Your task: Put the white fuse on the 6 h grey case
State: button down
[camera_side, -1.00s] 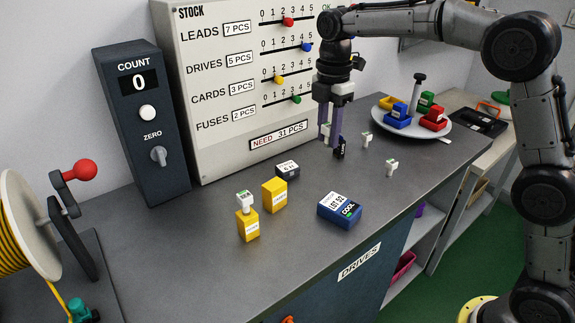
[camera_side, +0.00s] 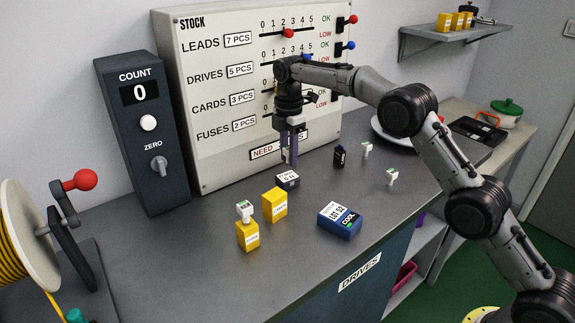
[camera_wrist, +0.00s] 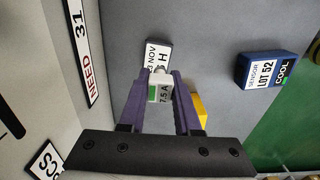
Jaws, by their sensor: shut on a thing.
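My gripper (camera_side: 290,158) is shut on a white fuse (camera_wrist: 160,86), marked 7.5 A with a green patch, in the wrist view. In the side view the fuse is mostly hidden by the fingers. The dark grey case (camera_side: 288,180) with a white top label stands on the bench just below my fingertips. Its label (camera_wrist: 157,56) shows beyond the fuse in the wrist view, with an H readable. The fuse appears slightly above the case, apart from it; the exact gap is hard to tell.
Two yellow cases (camera_side: 275,204) stand nearby; the front-left one (camera_side: 248,236) bears another white fuse (camera_side: 244,210). A blue case (camera_side: 340,219), a small dark piece (camera_side: 339,156) and two loose white fuses (camera_side: 392,177) are to the right. The stock board (camera_side: 225,100) rises behind.

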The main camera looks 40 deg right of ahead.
aim_at(288, 147)
jog(key=shift+w+f, duration=0.35)
jog(key=shift+f, duration=1.5)
jog(key=shift+f, duration=0.15)
jog(key=c, duration=0.6)
grip_release()
jog(key=shift+r, duration=3.9)
jog(key=shift+s+r, duration=0.1)
